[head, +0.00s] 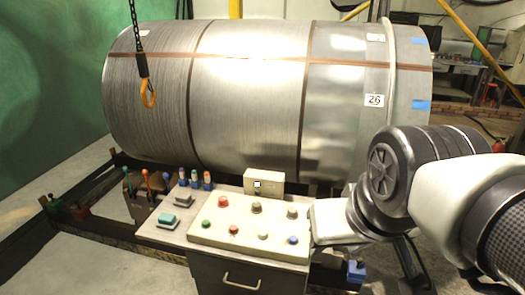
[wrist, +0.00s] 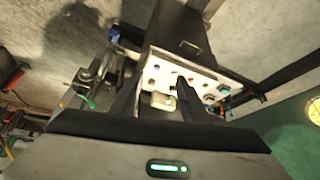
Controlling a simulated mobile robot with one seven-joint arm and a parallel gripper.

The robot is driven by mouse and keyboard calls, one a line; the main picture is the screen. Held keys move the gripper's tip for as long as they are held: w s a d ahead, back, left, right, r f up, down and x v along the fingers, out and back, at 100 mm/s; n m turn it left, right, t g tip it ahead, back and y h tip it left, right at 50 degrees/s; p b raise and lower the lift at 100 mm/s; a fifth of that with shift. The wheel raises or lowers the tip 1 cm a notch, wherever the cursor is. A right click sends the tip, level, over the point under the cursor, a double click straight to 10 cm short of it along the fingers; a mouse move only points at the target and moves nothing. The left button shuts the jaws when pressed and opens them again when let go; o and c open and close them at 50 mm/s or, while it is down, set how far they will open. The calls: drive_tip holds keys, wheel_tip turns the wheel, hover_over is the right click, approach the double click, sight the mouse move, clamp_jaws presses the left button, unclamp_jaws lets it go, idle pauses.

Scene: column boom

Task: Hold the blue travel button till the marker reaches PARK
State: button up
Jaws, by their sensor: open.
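The blue button (head: 292,239) sits at the right end of the front row on the cream sloping control panel (head: 205,238). In the wrist view the panel (wrist: 218,78) appears turned round, and a small dark dot that looks like the blue button (wrist: 156,68) lies between and beyond the fingers. My gripper (wrist: 157,98) is open and empty, with two dark fingers pointing toward the panel. In the head view my white hand is at the panel's right edge; its fingertips are not clear. I cannot make out a travel marker or a PARK label.
Green (head: 206,224), red (head: 233,230) and white (head: 262,235) buttons share the front row; grey knobs (head: 256,207) stand behind. A small box (head: 264,182) rises at the panel's back. A large metal drum (head: 250,90) fills the background, with a hanging orange hook (head: 148,98).

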clamp_jaws()
idle(1.5)
